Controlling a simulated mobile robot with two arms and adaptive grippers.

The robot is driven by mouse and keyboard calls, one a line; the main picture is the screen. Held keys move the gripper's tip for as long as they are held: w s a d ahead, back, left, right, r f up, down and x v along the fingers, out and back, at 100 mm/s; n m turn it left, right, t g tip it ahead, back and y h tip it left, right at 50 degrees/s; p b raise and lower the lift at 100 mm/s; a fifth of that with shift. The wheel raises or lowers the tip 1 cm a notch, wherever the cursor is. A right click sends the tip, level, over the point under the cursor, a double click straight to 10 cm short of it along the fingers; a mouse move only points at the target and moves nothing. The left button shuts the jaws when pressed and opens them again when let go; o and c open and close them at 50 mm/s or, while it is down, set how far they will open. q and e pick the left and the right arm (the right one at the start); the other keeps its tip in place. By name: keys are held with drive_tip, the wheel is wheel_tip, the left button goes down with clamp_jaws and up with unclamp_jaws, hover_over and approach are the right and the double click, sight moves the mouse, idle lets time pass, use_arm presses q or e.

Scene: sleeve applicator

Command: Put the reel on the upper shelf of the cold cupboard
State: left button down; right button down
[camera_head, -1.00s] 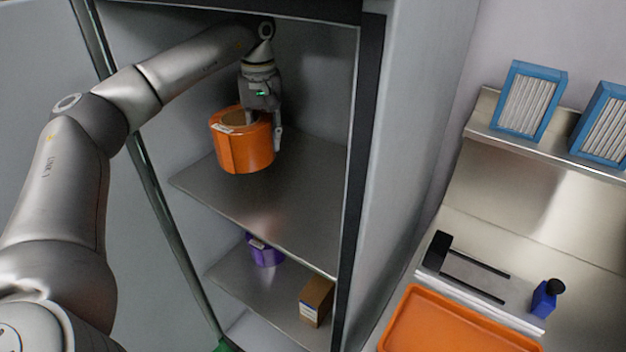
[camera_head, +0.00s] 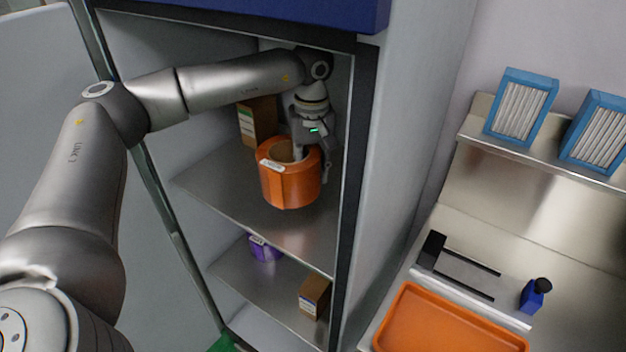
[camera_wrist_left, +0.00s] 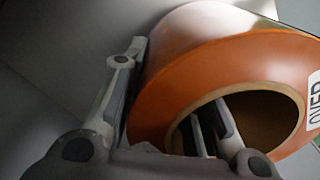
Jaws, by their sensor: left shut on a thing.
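An orange reel (camera_head: 290,185) with a white label and a hollow core is inside the open cold cupboard (camera_head: 363,130). My left gripper (camera_head: 311,162) is shut on the reel's wall, one finger inside the core and one outside. In the left wrist view the left gripper (camera_wrist_left: 165,105) straddles the wall of the reel (camera_wrist_left: 175,85). The reel is over the upper shelf (camera_head: 225,190), near its right side. I cannot tell whether its underside touches the shelf. My right gripper is not in view.
A brown box (camera_head: 257,121) stands behind the reel on the upper shelf. The lower shelf (camera_head: 240,277) holds a purple reel (camera_head: 264,248) and a small brown box (camera_head: 313,296). The cupboard's right frame is close to the gripper. An orange tray (camera_head: 395,315) is on the bench outside.

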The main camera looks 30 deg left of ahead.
use_arm(q)
drive_tip(key=shift+f+p, duration=0.65)
drive_tip(key=shift+f, duration=0.85)
drive_tip(key=shift+d+f+p, duration=0.1)
drive_tip(key=shift+f+p, duration=0.1)
drive_tip(key=shift+p, duration=0.1)
drive_tip(key=shift+f, duration=0.35)
drive_tip(key=shift+d, duration=0.1)
drive_tip(key=c, duration=1.2)
unclamp_jaws()
drive_tip(key=shift+s+f, duration=0.1)
drive_tip(key=shift+o, duration=0.2)
